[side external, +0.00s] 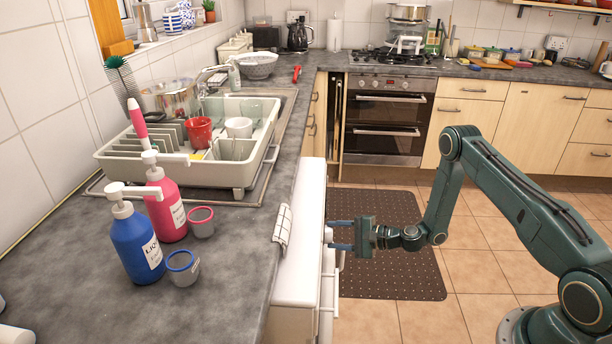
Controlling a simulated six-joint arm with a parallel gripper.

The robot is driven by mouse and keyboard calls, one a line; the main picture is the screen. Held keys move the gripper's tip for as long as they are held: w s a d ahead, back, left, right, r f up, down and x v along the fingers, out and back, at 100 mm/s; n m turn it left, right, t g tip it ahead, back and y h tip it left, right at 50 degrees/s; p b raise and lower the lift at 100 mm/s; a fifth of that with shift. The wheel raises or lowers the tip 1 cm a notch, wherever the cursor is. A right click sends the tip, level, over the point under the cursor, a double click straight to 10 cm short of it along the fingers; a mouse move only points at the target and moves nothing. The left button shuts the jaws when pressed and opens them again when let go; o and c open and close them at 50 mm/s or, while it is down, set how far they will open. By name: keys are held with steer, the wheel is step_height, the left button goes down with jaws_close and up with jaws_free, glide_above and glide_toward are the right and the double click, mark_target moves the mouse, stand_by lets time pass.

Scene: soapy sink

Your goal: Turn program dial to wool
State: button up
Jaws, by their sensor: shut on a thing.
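A white washing machine (301,255) stands under the edge of the grey worktop, its front facing right and seen almost edge-on. The program dial (328,234) is a small white knob standing out from that front, near the top. My gripper (333,235) reaches in level from the right, with its two blue-grey fingers on either side of the dial, shut on it. The dial's face, its markings and its pointer are hidden from this side, so I cannot tell which program it is at.
White handle-like parts (329,283) stand out from the front below my gripper. Blue (137,244) and pink (167,205) soap bottles stand on the worktop. The tiled floor and dark mat (385,280) below are clear.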

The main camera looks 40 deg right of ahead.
steer(key=shift+f+n+t, duration=0.2)
steer(key=shift+n+t, duration=0.3)
steer(key=shift+n, duration=0.5)
steer(key=o, duration=1)
steer(key=shift+r, duration=0.2)
step_height(320, 180, up, 20)
steer(key=shift+f, duration=0.15)
stand_by(0.5)
